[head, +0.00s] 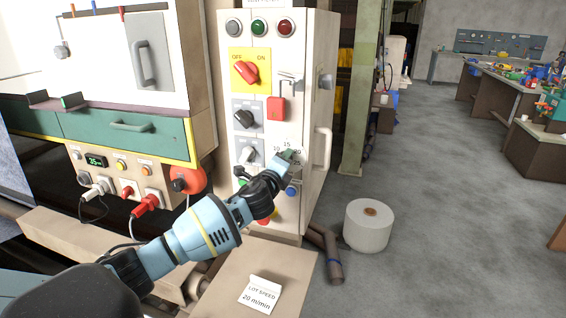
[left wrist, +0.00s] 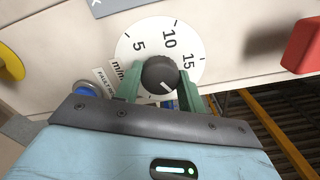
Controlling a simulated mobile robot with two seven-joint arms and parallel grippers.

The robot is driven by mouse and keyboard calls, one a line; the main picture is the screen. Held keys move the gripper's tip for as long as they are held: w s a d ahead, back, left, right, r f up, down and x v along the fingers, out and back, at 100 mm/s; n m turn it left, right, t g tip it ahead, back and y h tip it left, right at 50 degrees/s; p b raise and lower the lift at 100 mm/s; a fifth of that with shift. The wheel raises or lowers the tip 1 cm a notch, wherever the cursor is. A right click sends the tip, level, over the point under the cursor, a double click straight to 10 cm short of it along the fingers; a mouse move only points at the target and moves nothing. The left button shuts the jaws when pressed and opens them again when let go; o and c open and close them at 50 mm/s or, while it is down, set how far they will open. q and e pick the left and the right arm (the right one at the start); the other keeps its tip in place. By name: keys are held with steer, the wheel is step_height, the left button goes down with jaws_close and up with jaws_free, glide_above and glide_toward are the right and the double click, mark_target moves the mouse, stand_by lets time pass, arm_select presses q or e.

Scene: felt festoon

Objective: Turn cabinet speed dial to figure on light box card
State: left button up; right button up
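The speed dial's round white face (left wrist: 128,50) is on the cabinet front. Its black knob (left wrist: 160,72) has a short white mark; I cannot tell which end is the pointer. The figures 5, 10 and 15 show; my right-hand finger hides the face just past 15. My left gripper (head: 289,157) is at the dial. In the left wrist view its green fingers (left wrist: 160,88) stand on both sides of the knob and appear to touch it. A white card (head: 260,294) reads "LOT SPEED 20 m/min" on a pale box top (head: 222,282). My right gripper is out of view.
The cabinet (head: 309,75) also carries a red OFF/ON switch (head: 246,72), a red padlock-like block (head: 277,107), two grey selectors and a door handle (head: 322,148). A white roll (head: 368,226) stands on the floor to the right. Open grey floor lies beyond it.

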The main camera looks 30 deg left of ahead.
arm_select(q)
steer(key=o, duration=0.4)
steer(key=shift+c, duration=0.2)
steer(key=v, duration=0.7)
steer(key=shift+s, duration=0.4)
